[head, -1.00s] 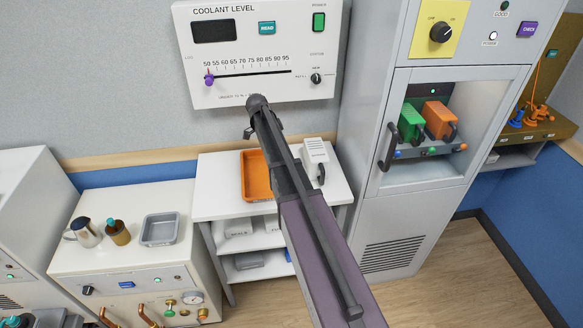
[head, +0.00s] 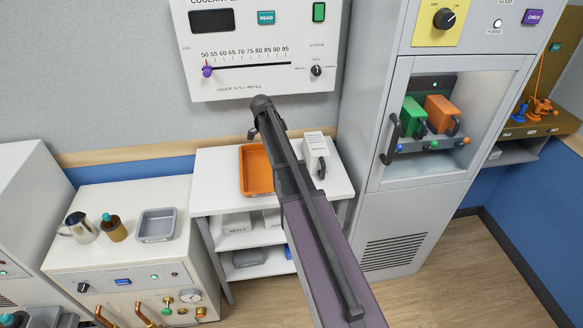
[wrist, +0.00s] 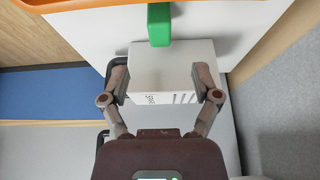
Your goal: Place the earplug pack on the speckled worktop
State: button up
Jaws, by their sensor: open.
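In the wrist view a small green block (wrist: 159,25) lies on a white surface beyond my fingers. It may be the earplug pack, but I see no label. My gripper (wrist: 160,80) is open, its fingers apart on either side of a white vented box (wrist: 172,72). I cannot tell if they are around it or above it. The box also shows in the head view (head: 315,150), on a white cart top (head: 215,175); my arm hides the area beside it. No speckling is clear on any surface. A pale bench top (head: 120,250) stands at left.
An orange tray (head: 256,172) sits on the cart. A metal pitcher (head: 80,227), a brown pot (head: 115,229) and a grey tray (head: 156,225) stand on the left bench. A grey cabinet (head: 395,235) flanks the cart at right. A coolant panel (head: 255,50) hangs above.

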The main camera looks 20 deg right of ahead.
jog(key=shift+b+x, duration=1.95)
jog(key=shift+x, duration=0.45)
jog(key=shift+f, duration=0.1)
jog(key=shift+b+x, duration=2.4)
jog(key=shift+x, duration=0.1)
jog(key=c, duration=1)
notch_tip(320, 180, up, 10)
jog(key=p, duration=1)
